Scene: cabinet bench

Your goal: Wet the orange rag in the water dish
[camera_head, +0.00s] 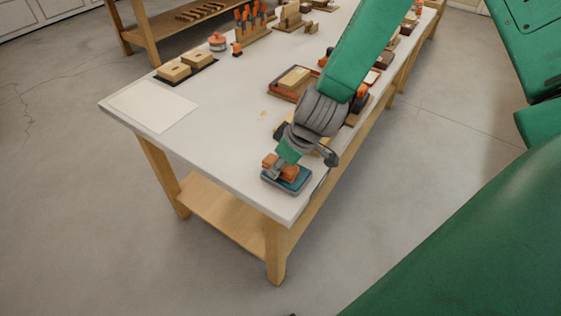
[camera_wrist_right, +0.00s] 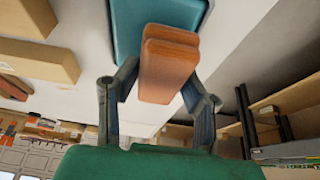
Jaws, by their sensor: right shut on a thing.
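The water dish (camera_head: 300,187) is a shallow blue tray near the close corner of the white bench. The teal dish (camera_wrist_right: 128,25) is right beyond the rag there. I cannot tell whether the rag touches the dish's inside. My left gripper is not in view.
A pale sheet (camera_head: 153,106) lies at the left end of the bench (camera_head: 215,140). Wooden blocks (camera_head: 182,66) on a dark mat, an orange-handled tool rack (camera_head: 252,30) and a red-rimmed tray (camera_head: 283,96) stand farther back. The bench between sheet and dish is clear.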

